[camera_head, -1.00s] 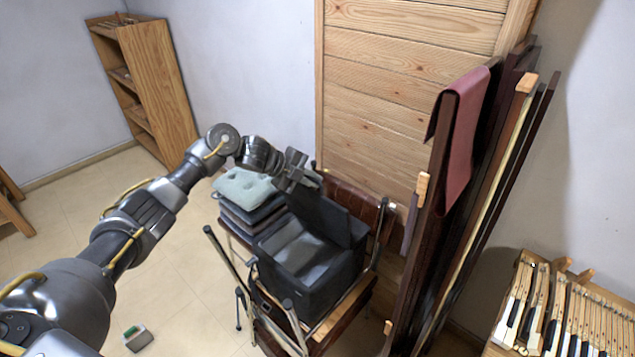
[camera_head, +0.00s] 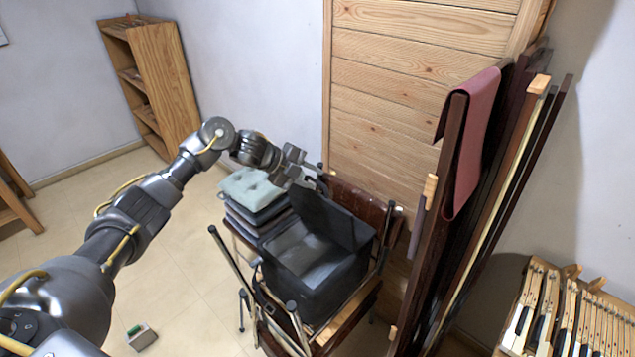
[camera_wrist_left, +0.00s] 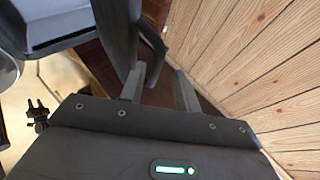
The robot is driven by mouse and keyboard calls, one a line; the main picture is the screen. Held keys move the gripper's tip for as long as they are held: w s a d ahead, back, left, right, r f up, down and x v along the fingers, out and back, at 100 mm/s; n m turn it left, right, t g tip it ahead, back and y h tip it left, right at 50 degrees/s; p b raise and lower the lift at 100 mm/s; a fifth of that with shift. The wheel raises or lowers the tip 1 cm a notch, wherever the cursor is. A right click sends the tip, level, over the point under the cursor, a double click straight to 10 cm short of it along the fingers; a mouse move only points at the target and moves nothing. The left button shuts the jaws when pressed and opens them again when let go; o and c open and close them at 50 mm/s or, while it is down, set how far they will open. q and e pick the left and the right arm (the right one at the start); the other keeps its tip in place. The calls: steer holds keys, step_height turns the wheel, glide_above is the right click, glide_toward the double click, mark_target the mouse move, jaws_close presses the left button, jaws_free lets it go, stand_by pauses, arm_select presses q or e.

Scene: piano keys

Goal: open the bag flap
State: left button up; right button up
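A black, box-shaped bag (camera_head: 312,280) sits on stacked folding chairs in the head view. Its flap (camera_head: 335,218) stands raised at the back, and the grey inside of the bag shows. My left gripper (camera_head: 318,174) is just beyond the flap's upper left corner. In the left wrist view, my left gripper (camera_wrist_left: 158,90) has its two fingers apart with nothing seen gripped between them. A dark panel, seemingly the flap (camera_wrist_left: 120,35), runs close to the left finger; contact cannot be told. My right gripper is not in view.
Cushions (camera_head: 252,190) are stacked left of the bag. A wooden panel (camera_head: 395,90) stands behind it. Tall dark boards with a red cloth (camera_head: 472,140) stand close on its right. Piano keys (camera_head: 575,315) lie at lower right. Floor at left is mostly clear.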

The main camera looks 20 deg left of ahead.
arm_select(q)
steer(key=b+v, duration=0.2)
steer(key=v, duration=0.5)
steer(key=shift+s+a+r, duration=0.25)
